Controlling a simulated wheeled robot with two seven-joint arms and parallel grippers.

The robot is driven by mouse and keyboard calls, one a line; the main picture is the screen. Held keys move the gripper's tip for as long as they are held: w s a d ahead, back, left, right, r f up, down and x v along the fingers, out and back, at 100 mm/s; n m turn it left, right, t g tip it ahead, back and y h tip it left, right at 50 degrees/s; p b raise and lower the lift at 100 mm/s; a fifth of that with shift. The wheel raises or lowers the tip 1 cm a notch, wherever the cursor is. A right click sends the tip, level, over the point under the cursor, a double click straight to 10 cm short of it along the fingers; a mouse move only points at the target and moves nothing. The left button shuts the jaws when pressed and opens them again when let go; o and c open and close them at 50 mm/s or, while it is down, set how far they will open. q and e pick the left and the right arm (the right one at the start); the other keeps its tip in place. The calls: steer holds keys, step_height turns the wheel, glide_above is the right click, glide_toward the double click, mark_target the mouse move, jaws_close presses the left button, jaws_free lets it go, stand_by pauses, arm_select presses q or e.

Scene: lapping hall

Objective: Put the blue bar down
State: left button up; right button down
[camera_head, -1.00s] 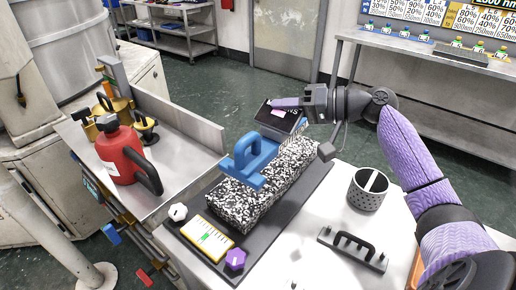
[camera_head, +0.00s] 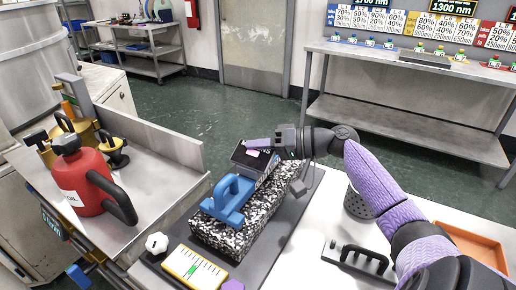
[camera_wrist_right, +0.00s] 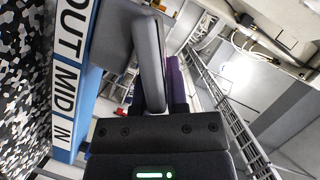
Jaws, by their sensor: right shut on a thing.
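The exact grip is hidden. In the right wrist view the dark finger (camera_wrist_right: 150,65) stands beside a grey box face. A blue strip (camera_wrist_right: 87,92) with plates reading OUT, MID and IN lies left of it, next to the speckled surface. My left gripper is out of view.
A red can (camera_head: 82,180) stands on the left bench. A white ruled plate (camera_head: 194,268) lies before the block. To the right are a perforated cup (camera_head: 358,204), a black handled piece (camera_head: 355,260) and an orange tray (camera_head: 470,243). Open floor lies behind.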

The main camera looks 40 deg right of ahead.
steer(key=c, duration=0.6)
jaws_free()
steer(key=shift+c, duration=0.2)
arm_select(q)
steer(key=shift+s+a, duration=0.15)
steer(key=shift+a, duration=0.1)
arm_select(e)
steer(key=shift+f, duration=0.1)
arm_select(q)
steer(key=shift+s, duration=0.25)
arm_select(e)
steer(key=shift+s+d+r, duration=0.1)
steer(key=shift+s+r, duration=0.05)
steer(key=shift+r, duration=0.05)
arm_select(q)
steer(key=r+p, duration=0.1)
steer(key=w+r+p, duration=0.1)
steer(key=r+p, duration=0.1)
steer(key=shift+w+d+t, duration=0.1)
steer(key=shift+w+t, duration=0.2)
arm_select(e)
steer(key=v, duration=1.1)
steer(key=shift+s+d, duration=0.25)
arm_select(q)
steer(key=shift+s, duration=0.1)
arm_select(e)
steer(key=shift+a, duration=0.1)
